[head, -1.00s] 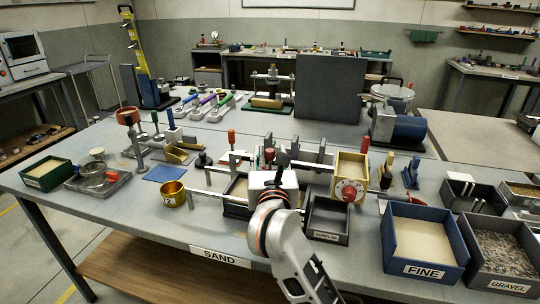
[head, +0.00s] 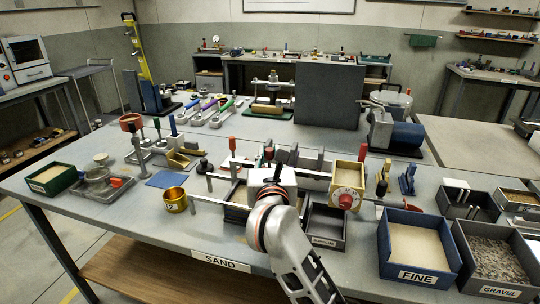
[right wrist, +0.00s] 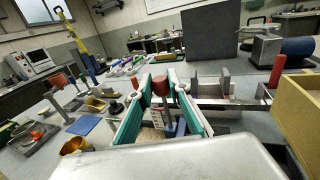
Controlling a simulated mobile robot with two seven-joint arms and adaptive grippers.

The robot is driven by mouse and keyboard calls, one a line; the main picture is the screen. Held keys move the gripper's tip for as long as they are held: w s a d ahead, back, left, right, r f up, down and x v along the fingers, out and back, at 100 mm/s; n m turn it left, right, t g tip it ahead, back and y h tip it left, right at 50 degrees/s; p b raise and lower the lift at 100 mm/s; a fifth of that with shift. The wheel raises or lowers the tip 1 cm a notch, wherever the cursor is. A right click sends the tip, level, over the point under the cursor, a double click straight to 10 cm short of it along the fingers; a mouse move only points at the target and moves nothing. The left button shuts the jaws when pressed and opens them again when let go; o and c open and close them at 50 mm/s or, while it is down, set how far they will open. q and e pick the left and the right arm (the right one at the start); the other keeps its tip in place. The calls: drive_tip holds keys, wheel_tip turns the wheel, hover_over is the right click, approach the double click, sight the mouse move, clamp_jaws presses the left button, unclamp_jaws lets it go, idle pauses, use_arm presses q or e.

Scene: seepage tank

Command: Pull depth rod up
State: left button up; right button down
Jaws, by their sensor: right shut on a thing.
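The depth rod shows by its red top (right wrist: 160,85) in the right wrist view, between the green-padded fingers of my right gripper (right wrist: 161,80). The red top is small in the head view (head: 268,153), just beyond the white body of my right gripper (head: 269,163). My right gripper is shut on the rod above the seepage tank's dark frame. The rod's lower part is mostly hidden by the fingers and my wrist. A blue post (right wrist: 172,126) shows low between the fingers. My left gripper is not in view.
A brass cup (head: 175,200) stands left of the tank. A yellow box with a red knob (head: 346,182) is close on the right. A blue FINE bin (head: 420,270) and a gravel bin (head: 497,286) stand at the front right. A grey panel (head: 317,90) rises behind.

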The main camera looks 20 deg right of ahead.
drive_tip(key=c, duration=1.9)
unclamp_jaws()
drive_tip(key=shift+r, duration=0.35)
drive_tip(key=shift+f, duration=0.15)
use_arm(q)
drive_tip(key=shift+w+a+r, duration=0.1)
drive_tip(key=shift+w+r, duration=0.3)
use_arm(e)
drive_tip(key=v, duration=1.2)
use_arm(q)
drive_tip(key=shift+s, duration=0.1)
use_arm(e)
drive_tip(key=shift+s, duration=0.15)
